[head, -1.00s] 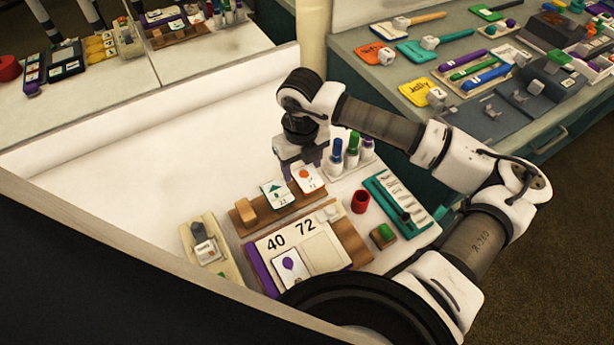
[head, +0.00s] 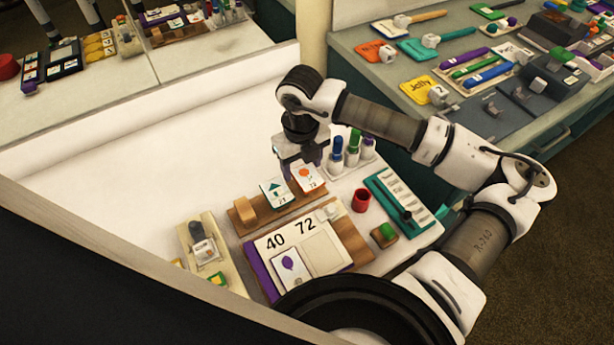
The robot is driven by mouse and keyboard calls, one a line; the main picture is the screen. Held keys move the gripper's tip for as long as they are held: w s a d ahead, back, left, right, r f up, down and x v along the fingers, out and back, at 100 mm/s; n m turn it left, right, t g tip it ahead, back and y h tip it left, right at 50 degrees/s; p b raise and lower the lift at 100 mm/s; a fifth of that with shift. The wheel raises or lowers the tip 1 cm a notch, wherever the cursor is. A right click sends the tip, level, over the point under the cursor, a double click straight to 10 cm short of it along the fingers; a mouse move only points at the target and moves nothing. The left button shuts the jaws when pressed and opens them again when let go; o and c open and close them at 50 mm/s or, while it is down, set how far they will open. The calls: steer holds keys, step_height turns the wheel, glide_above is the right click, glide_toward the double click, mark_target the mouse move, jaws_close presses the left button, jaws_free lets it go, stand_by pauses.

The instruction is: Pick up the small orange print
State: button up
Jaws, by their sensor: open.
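The small orange print (head: 309,181) is a white card with an orange shape. It stands tilted in a brown wooden holder (head: 285,211), to the right of a card with a green shape (head: 275,193). My gripper (head: 302,170) points down at the upper edge of the orange print. Its fingers are parted and it appears empty. One finger overlaps the card's top in the picture. I cannot tell whether it touches the card.
Bottles in a white rack (head: 350,165) stand close to the right of my gripper. A red cup (head: 361,200), a teal tray (head: 388,186) and a board with 40 and 72 (head: 322,250) lie nearer. White surface at left (head: 150,180) is clear.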

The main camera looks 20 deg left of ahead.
steer(key=c, duration=0.7)
steer(key=shift+r+p, duration=0.15)
steer(key=shift+p, duration=0.15)
